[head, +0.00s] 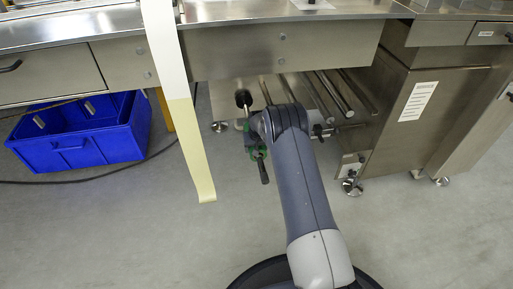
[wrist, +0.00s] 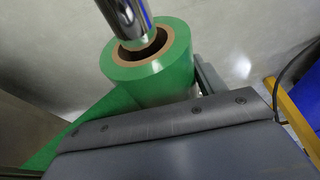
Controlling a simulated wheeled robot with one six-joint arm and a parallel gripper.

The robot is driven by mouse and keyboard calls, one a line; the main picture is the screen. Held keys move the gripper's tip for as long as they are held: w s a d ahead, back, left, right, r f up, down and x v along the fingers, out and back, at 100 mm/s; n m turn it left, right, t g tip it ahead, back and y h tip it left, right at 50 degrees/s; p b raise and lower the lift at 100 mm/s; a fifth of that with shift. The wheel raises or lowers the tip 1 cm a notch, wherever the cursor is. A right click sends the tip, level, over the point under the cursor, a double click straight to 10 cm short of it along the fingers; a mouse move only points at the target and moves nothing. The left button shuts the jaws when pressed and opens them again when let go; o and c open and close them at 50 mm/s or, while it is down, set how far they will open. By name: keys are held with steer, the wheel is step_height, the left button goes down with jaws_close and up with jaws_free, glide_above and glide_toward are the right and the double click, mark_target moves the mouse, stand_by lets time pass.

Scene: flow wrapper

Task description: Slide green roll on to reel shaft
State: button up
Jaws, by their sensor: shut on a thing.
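The green roll (wrist: 150,75) shows in the wrist view, with a brown cardboard core and a dark hollow facing the camera. A loose green sheet trails from it to the lower left. The shiny metal reel shaft (wrist: 125,18) comes down from the top, and its end overlaps the core opening. I cannot tell how far inside it is. My gripper (wrist: 170,130) is shut on the roll, its dark padded part across the foreground hiding the lower side. In the head view, my arm covers most of the gripper and roll; small green parts (head: 249,130) show beside it.
The steel machine (head: 275,51) stands over the work area, with several metal bars (head: 331,93) below it. A cream paper strip (head: 191,140) hangs left of my arm. A blue crate (head: 75,148) sits at the left. The front floor is clear.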

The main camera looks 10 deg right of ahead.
steer(key=o, duration=1.3)
steer(key=shift+r, duration=0.1)
steer(key=p+v, duration=0.4)
steer(key=v, duration=0.6)
steer(key=shift+s+r+p, duration=0.15)
steer(key=shift+r+p, duration=0.15)
steer(key=shift+p, duration=0.1)
steer(key=b+x, duration=0.5)
steer(key=x, duration=0.6)
steer(key=shift+s+r, duration=0.15)
steer(key=shift+s, duration=0.95)
